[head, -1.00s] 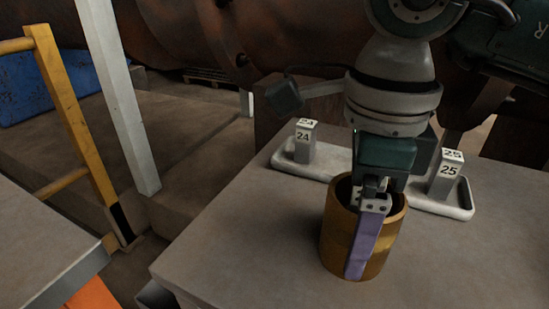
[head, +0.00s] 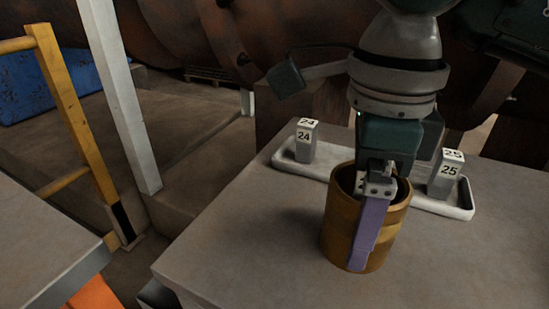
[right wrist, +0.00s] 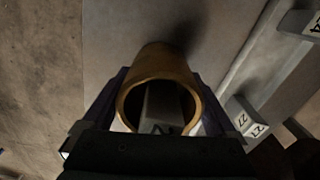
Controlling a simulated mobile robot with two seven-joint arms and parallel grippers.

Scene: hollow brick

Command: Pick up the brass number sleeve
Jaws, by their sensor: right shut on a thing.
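The brass number sleeve (head: 340,232) is a wide, hollow, open-topped cylinder near the middle of the grey table. It also shows in the right wrist view (right wrist: 163,62). My right gripper (head: 368,222) is above it, pointing down, and shut on it. One purple finger lies along its near outer wall; the right wrist view shows a finger on each side. Inside the sleeve's opening is a grey numbered block (right wrist: 162,104), its number only partly readable. The sleeve's underside is hidden, so its clearance from the table cannot be told. My left gripper is not in view.
A white tray (head: 450,207) behind the sleeve bears a block marked 24 (head: 305,146) and a block marked 25 (head: 444,181). The table (head: 235,240) is bare at front left. A yellow rail (head: 76,120) and white post (head: 125,100) stand left, across a gap.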

